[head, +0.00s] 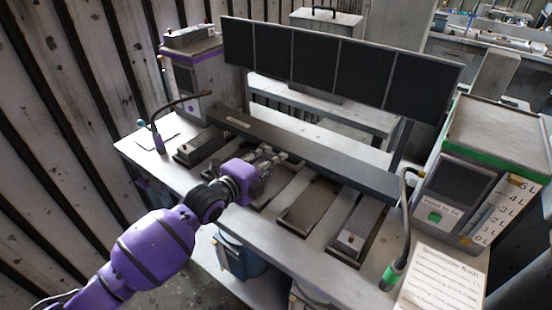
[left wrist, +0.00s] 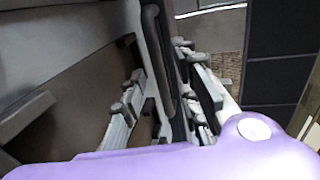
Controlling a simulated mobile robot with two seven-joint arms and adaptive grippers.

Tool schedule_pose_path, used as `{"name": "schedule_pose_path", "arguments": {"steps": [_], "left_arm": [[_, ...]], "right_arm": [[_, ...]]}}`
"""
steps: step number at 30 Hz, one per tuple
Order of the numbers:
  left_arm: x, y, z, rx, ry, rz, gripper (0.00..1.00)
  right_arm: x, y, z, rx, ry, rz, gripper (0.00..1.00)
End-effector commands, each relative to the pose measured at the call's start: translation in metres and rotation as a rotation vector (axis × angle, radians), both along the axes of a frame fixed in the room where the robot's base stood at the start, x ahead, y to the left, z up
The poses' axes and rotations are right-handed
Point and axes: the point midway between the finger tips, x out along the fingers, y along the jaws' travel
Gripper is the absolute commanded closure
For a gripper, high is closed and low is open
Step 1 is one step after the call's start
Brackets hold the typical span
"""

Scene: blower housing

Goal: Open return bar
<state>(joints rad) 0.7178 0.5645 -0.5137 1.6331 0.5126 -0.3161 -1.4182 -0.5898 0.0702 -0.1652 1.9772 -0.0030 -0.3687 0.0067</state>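The return bar, as I take it, is the long dark bar (head: 330,168) running along the back of the workbench in the head view, below the row of black panels. My left gripper (head: 275,155), on the purple arm, reaches over the bench with its fingertips near the front edge of the bar. In the left wrist view the two fingers stand apart, and a dark rounded strip (left wrist: 153,25), probably the bar, runs between them in the picture. I cannot tell whether they touch it. My right gripper is not in view.
The workbench (head: 142,150) has several recessed slots; a grey block (head: 361,222) sits in a right one. A green-striped machine (head: 470,165) stands at right, a purple-striped one (head: 200,75) at back left. Bent hoses (head: 405,235) rise near both ends. Black panels (head: 340,65) stand behind.

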Motion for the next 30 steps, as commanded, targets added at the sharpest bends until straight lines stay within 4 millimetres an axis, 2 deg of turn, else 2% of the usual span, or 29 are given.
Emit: {"name": "schedule_pose_path", "arguments": {"steps": [6, 15, 22, 30], "left_arm": [[0.018, -0.013, -0.004, -0.001, -0.001, -0.001, 0.71], [0.020, -0.015, -0.005, -0.001, -0.001, 0.000, 0.71], [0.020, -0.014, -0.005, 0.000, 0.000, 0.000, 0.99], [0.020, -0.014, -0.005, 0.000, 0.000, 0.000, 1.00]], "right_arm": [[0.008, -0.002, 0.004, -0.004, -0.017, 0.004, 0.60], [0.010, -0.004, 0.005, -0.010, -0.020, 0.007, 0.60], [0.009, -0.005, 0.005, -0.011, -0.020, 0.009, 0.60], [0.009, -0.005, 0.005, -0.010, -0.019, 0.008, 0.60]]}}
